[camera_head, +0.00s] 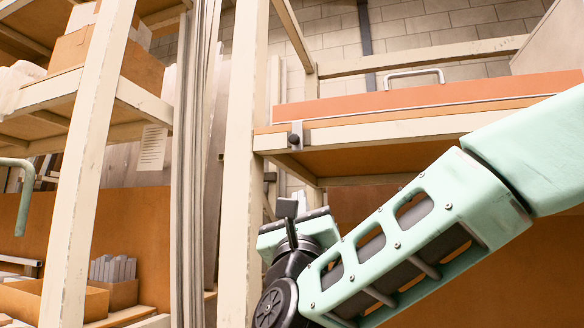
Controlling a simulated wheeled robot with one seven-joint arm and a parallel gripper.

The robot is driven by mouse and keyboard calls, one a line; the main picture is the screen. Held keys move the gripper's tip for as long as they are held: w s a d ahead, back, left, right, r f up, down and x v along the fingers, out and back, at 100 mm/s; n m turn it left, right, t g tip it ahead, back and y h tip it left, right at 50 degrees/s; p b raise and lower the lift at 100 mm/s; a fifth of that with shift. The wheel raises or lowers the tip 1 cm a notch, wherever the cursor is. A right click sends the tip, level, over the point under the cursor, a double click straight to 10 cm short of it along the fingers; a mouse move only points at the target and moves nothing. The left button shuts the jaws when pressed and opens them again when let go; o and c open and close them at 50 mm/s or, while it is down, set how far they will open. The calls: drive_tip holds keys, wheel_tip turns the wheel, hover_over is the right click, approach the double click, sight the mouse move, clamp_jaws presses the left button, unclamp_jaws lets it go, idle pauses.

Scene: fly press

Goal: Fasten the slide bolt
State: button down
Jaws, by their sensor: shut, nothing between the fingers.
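What looks like the slide bolt (296,136) is a small grey metal plate with a dark round knob, at the left front corner of the shelf (400,132) with the orange panel. I cannot tell from this view how far its bar is slid. Part of the gripper is hidden by my own wrist.
A cream upright post (243,160) stands just left of the bolt. An orange panel (430,95) with a metal handle (414,74) lies on the shelf. A rack with cardboard boxes (105,60) stands at left. Long pale strips (193,150) lean between rack and post.

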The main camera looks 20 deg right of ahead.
sight(296, 136)
drive_tip(key=shift+d+r, duration=0.1)
drive_tip(key=p+x, duration=0.2)
drive_tip(key=x, duration=0.2)
drive_tip(key=r+p+x, duration=0.1)
drive_tip(key=p+x, duration=0.1)
drive_tip(key=x, duration=0.2)
drive_tip(key=s+a+p+x, duration=0.1)
drive_tip(key=p+x, duration=0.1)
drive_tip(key=x, duration=0.2)
drive_tip(key=shift+s+a+r, duration=0.1)
drive_tip(key=shift+r, duration=0.2)
drive_tip(key=shift+a+r+p, duration=0.1)
drive_tip(key=shift+r+p, duration=0.3)
wheel_tip(296, 136, up, 4)
drive_tip(key=b, duration=0.4)
drive_tip(key=shift+f, duration=0.25)
drive_tip(key=shift+r, duration=0.85)
